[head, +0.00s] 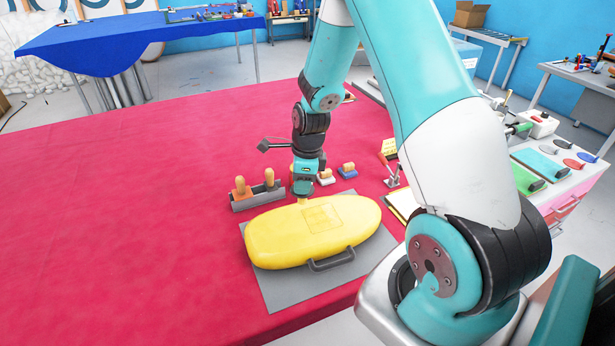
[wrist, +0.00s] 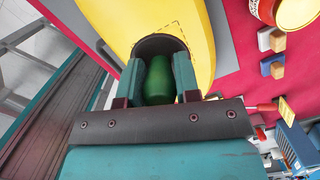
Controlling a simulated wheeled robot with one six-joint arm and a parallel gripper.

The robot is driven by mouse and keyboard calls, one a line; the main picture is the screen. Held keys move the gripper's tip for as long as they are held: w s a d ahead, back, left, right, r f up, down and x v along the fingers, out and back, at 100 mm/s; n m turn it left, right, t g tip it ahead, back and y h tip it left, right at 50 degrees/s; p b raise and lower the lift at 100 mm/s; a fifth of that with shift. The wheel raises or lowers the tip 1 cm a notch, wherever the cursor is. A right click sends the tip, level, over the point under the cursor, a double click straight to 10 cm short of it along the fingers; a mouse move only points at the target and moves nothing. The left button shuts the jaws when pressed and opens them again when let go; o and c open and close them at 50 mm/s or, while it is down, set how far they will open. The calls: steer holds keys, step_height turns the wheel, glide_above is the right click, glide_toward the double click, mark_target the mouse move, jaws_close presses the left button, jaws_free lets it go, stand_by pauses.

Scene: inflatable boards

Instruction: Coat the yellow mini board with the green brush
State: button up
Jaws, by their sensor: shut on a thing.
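The yellow mini board (head: 280,235) lies on a grey mat (head: 283,293) on the red table, its dark handle facing the near side. A dashed square is marked on its top. The board also fills the top of the wrist view (wrist: 118,18). My gripper (wrist: 159,84) is shut on the green brush (wrist: 158,78), whose green handle shows between the fingers. In the head view my gripper (head: 303,190) points down at the board's far edge, beside the dashed square. The brush's bristles are mostly hidden, so I cannot tell whether they touch the board.
A grey holder (head: 257,198) with wooden-handled tools stands left of my gripper. Small blocks (head: 347,170) sit behind the board. A red can (wrist: 262,10) shows in the wrist view. A side cart (head: 565,178) with coloured panels stands at the right. The table's left side is clear.

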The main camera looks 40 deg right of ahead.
steer(key=shift+r+p, duration=0.7)
steer(key=shift+r, duration=0.5)
